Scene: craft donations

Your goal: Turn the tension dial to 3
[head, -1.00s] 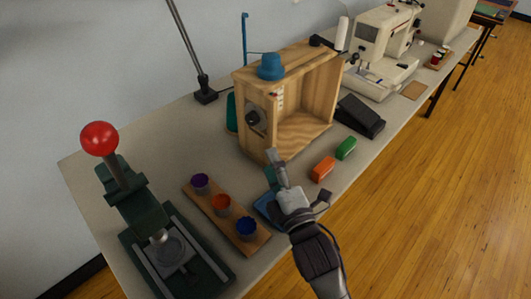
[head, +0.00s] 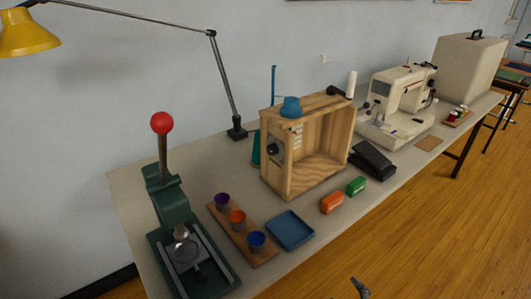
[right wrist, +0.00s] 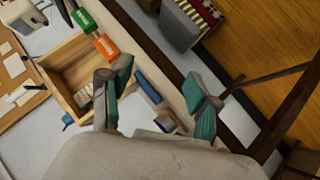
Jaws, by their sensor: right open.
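My right gripper shows only as a small tip (head: 361,288) at the bottom edge of the head view, well apart from the dial and in front of the table. In the right wrist view my right gripper (right wrist: 160,88) is open and empty, with teal finger pads. The left gripper is not in view.
A blue tray (head: 290,229), orange block (head: 332,203) and green block (head: 357,186) lie near the front edge. A press with a red knob (head: 162,123) and a board of cups (head: 262,257) stand left. A pedal (head: 373,160) and sewing machine (head: 401,105) stand right.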

